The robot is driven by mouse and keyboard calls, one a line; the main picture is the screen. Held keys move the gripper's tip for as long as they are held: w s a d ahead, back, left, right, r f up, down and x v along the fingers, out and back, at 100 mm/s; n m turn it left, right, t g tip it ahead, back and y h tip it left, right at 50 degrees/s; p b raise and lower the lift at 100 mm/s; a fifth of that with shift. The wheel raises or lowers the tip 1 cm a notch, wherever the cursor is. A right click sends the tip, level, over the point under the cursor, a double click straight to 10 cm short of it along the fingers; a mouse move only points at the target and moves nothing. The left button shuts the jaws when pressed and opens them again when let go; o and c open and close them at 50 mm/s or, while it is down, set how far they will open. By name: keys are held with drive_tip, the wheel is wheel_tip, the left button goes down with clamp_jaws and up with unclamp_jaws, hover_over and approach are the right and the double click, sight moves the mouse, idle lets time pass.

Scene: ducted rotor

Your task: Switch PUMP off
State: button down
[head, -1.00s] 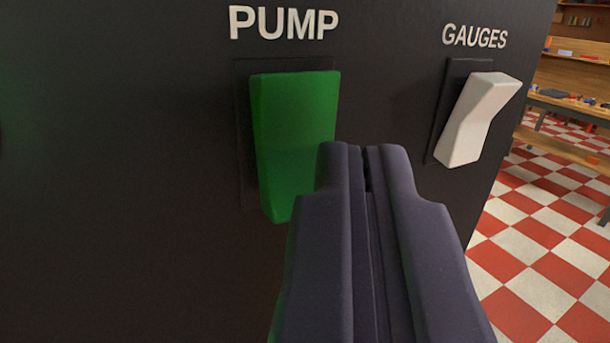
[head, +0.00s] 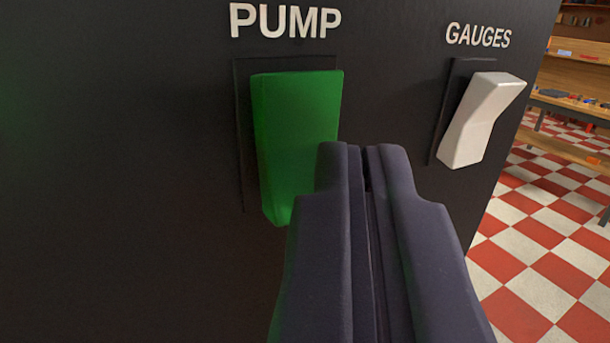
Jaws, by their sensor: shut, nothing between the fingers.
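The PUMP switch (head: 292,135) is a green rocker on a dark panel, under the white word PUMP. Its lower end appears to stand out from the panel. My gripper (head: 361,152) is shut and empty. Its fingertips show in front of the lower right part of the green rocker and cover some of it. I cannot tell whether they touch it.
A white rocker switch (head: 478,122) labelled GAUGES sits to the right on the same dark panel (head: 130,180). Its upper end stands out. Beyond the panel's right edge are a red and white checked floor (head: 535,245) and wooden shelves (head: 578,70).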

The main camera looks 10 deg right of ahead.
drive_tip(key=shift+w+a+f, duration=0.15)
drive_tip(key=shift+w, duration=0.1)
drive_tip(key=shift+w+a+f+b, duration=0.15)
drive_tip(key=shift+w+b, duration=0.2)
drive_tip(key=shift+b, duration=0.3)
idle(0.4)
idle(0.4)
drive_tip(key=shift+s+d+r, duration=0.2)
drive_tip(key=shift+s, duration=0.2)
drive_tip(key=shift+s+d+r, duration=0.15)
drive_tip(key=shift+s, duration=0.2)
drive_tip(key=s, duration=0.1)
drive_tip(key=s+d+r, duration=0.1)
drive_tip(key=s, duration=0.1)
drive_tip(key=s+r, duration=0.1)
drive_tip(key=shift+s+d, duration=0.15)
drive_tip(key=shift+d, duration=0.1)
drive_tip(key=shift+r, duration=0.1)
